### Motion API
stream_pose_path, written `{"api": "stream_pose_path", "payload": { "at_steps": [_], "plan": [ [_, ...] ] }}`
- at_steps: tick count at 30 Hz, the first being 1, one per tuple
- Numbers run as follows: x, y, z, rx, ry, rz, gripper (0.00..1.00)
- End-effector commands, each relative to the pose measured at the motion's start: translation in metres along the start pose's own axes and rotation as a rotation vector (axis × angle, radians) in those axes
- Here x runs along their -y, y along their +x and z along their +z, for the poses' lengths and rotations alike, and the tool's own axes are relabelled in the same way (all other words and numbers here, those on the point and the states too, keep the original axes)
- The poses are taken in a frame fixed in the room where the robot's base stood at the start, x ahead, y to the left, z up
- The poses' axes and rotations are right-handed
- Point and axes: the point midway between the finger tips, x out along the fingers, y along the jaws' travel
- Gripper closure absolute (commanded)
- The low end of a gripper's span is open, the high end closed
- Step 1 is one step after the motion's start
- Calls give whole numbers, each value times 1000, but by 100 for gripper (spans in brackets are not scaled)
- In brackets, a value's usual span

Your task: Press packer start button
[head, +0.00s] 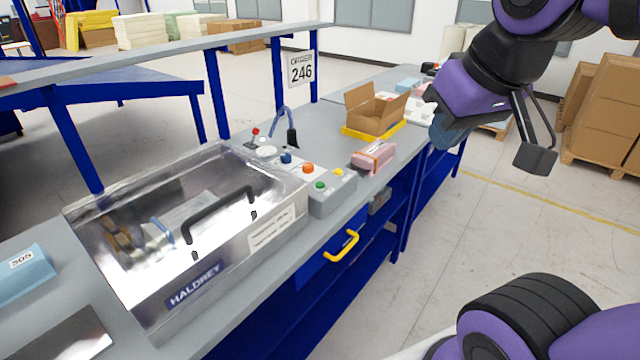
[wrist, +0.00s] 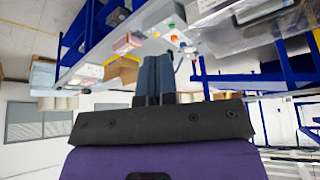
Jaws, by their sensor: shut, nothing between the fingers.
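The packer (head: 215,240) is a metal box with a clear lid, a black handle and a HALDREY label; its lid is down. To its right is a grey control box (head: 332,200) with a green button (head: 320,186) and a yellow button (head: 338,172). I cannot read which button is the start. My gripper (head: 447,133) is shut and empty, held up to the right of the bench, well apart from the buttons. Its blue fingers show together in the wrist view (wrist: 154,78).
A pink package (head: 373,156) lies on the bench right of the buttons. An open carton (head: 375,110) stands behind it in a yellow tray. A black-tipped hose (head: 291,135) rises behind the panel. Stacked cartons (head: 605,110) stand at the far right; the floor aisle before the bench is clear.

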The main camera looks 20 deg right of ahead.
Motion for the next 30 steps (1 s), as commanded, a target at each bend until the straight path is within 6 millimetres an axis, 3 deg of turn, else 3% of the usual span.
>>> {"api": "stream_pose_path", "payload": {
  "at_steps": [23, 30],
  "plan": [
    [0, 0, 0, 0, 0, 0, 100],
    [4, 12, -22, -12, 22, 3, 100]
  ]
}}
